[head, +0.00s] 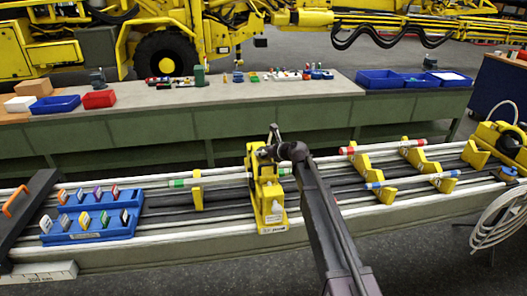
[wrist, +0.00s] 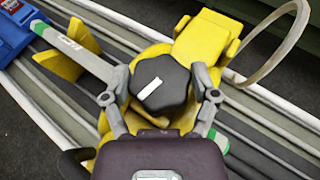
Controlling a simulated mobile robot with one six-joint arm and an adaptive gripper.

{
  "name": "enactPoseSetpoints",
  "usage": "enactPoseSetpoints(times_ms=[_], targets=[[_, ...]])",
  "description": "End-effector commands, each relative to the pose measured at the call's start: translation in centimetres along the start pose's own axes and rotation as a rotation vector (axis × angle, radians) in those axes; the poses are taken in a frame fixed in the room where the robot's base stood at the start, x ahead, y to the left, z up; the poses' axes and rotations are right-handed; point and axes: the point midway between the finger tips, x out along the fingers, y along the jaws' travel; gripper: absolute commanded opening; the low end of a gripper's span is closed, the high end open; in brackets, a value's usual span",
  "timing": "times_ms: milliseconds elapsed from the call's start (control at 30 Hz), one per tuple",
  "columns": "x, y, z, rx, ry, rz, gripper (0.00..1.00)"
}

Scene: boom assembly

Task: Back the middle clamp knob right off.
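The middle clamp (head: 265,195) is a yellow block standing across the rails in the head view. In the wrist view its yellow body (wrist: 205,40) shows around a black lobed knob (wrist: 172,78) with a white bar mark, which points up to the right. My gripper (wrist: 160,88) is over the knob, one grey finger pad on each side. The pads appear to press against the knob's sides. In the head view my gripper (head: 272,150) is at the top of the clamp, and the knob is hidden there.
A blue rack of coloured tags (head: 90,225) lies left of the clamp. A green-banded white tube (head: 205,181) runs into the clamp's left side. Yellow supports with red- and blue-banded tubes (head: 385,183) stand to the right. A workbench with bins (head: 250,92) is behind.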

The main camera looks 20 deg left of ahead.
Motion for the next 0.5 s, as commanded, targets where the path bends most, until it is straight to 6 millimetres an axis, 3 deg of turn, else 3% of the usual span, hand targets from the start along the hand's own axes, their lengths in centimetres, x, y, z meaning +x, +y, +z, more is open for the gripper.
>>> enactPoseSetpoints(times_ms=[500], targets=[[-0.01, -0.12, -0.02, -0.003, 0.001, 0.002, 0.28]])
